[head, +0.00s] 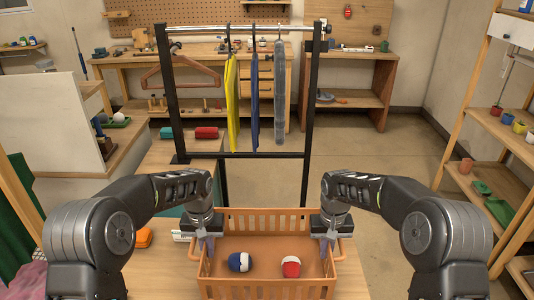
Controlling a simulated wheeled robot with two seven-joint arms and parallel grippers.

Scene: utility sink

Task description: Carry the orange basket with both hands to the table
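The orange basket (268,218) stands at the lower middle of the head view on a light wooden surface (150,278). It has slatted walls and a loop handle on its left and right sides. Two balls lie inside, one blue and white (240,262) and one red and white (290,267). My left gripper (208,247) points down at the basket's left side. My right gripper (324,247) points down at its right side. The fingers are small and partly hidden by the wrists, so I cannot tell whether they are closed on the walls or handles.
An orange object (143,237) lies left of the basket. Beyond it stands a black rack (307,130) with yellow, blue and grey cloths hanging. A workbench (210,55) is at the back, and shelves (500,130) stand on the right. Floor (370,160) right of the rack is clear.

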